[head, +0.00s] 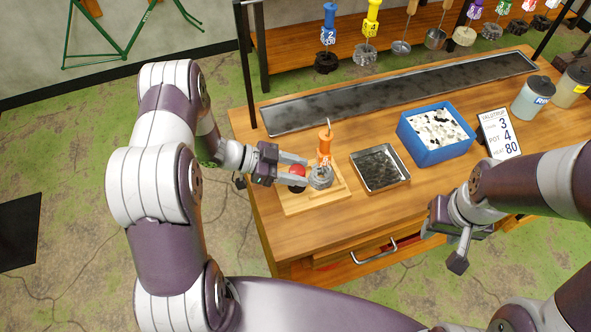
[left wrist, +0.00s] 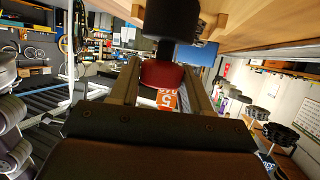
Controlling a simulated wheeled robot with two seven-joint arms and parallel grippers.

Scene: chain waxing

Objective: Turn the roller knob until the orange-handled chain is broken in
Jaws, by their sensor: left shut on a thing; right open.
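The red roller knob (head: 297,172) is at the left side of a small wooden board (head: 290,207) near the bench's left end. The orange-handled chain (head: 325,143) stands on the board beside the knob, its grey chain bundle (head: 320,178) at the bottom. My left gripper (head: 297,170) is shut on the red knob, which also shows between the fingers in the left wrist view (left wrist: 162,74). An orange tag marked 5 (left wrist: 166,99) shows behind it there. My right gripper (head: 459,247) is open and empty, in front of the bench at the right.
A metal tray (head: 353,172) and a blue bin (head: 406,137) of white pieces stand to the right of the board. A sign (head: 498,133) and jars (head: 530,97) are farther right. Several coloured-handled chains hang at the back. A long dark trough (head: 400,95) crosses the bench.

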